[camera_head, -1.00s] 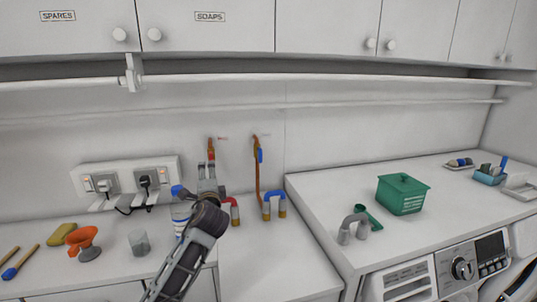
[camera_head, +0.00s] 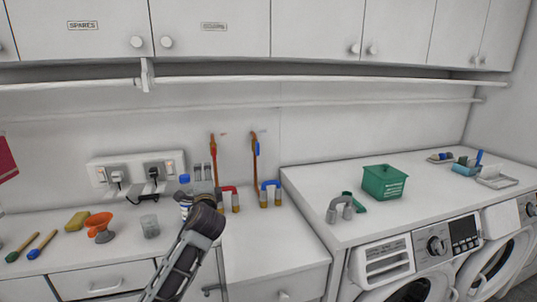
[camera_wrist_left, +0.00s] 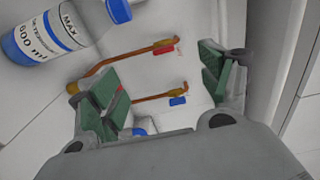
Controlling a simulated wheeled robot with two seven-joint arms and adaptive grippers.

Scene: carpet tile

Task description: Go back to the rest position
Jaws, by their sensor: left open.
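My left gripper (camera_head: 205,173) is raised over the worktop at the middle, in front of the back wall. In the left wrist view its two green-padded fingers (camera_wrist_left: 160,85) are spread apart with nothing held between them. Two copper pipes with a red valve (camera_head: 213,150) and a blue valve (camera_head: 257,150) run up the wall beyond it. A bottle with a blue cap and blue liquid (camera_wrist_left: 48,38) shows beside the fingers, and the arm partly hides it in the head view. My right gripper is not in view.
An orange funnel (camera_head: 98,224), a clear cup (camera_head: 150,226), a yellow sponge (camera_head: 77,221) and brushes (camera_head: 42,245) lie left. A green box (camera_head: 384,183) and a grey pipe bend (camera_head: 341,209) stand on the right counter above washing machines. A rail (camera_head: 300,79) runs under the cupboards.

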